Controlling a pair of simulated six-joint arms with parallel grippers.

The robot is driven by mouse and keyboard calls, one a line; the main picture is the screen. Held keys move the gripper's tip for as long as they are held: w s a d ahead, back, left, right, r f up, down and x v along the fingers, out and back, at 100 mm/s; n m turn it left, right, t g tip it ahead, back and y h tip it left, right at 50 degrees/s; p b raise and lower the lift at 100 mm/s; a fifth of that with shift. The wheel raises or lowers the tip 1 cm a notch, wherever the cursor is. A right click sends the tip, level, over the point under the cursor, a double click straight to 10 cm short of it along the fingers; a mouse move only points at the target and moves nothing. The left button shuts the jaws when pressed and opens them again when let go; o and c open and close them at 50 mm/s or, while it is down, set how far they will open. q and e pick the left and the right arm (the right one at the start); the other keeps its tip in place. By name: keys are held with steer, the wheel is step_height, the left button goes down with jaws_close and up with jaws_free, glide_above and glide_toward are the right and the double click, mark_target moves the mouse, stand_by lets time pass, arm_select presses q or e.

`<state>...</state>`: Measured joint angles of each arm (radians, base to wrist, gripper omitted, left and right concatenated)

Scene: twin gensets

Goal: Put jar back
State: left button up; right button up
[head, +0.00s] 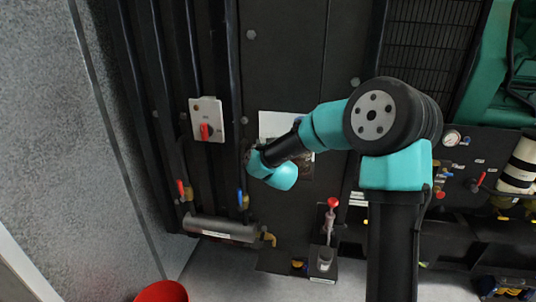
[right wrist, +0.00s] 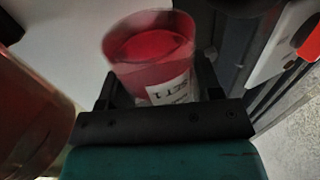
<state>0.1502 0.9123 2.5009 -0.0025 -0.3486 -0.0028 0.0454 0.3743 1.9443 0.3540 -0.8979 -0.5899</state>
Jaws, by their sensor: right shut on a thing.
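The jar (right wrist: 150,48) is a clear cup with red contents and a white label whose print looks like "SET 1". In the right wrist view it sits between the dark fingers of my right gripper (right wrist: 158,84), which is shut on it. Its open top faces up the picture. In the head view my right arm reaches left across the dark panel, and its wrist hides the gripper and the jar. My left gripper is in neither view.
A white switch box (head: 207,120) with a red knob is left of my wrist. Below are a grey cylinder (head: 222,229), a red-knobbed lever (head: 331,215) and a red bucket (head: 162,291). A blurred reddish-brown object (right wrist: 30,112) is close at the wrist view's left.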

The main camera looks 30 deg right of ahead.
steer(key=shift+f, duration=1.75)
steer(key=shift+f, duration=0.1)
steer(key=o, duration=1.1)
steer(key=shift+c, duration=0.2)
steer(key=v, duration=1.2)
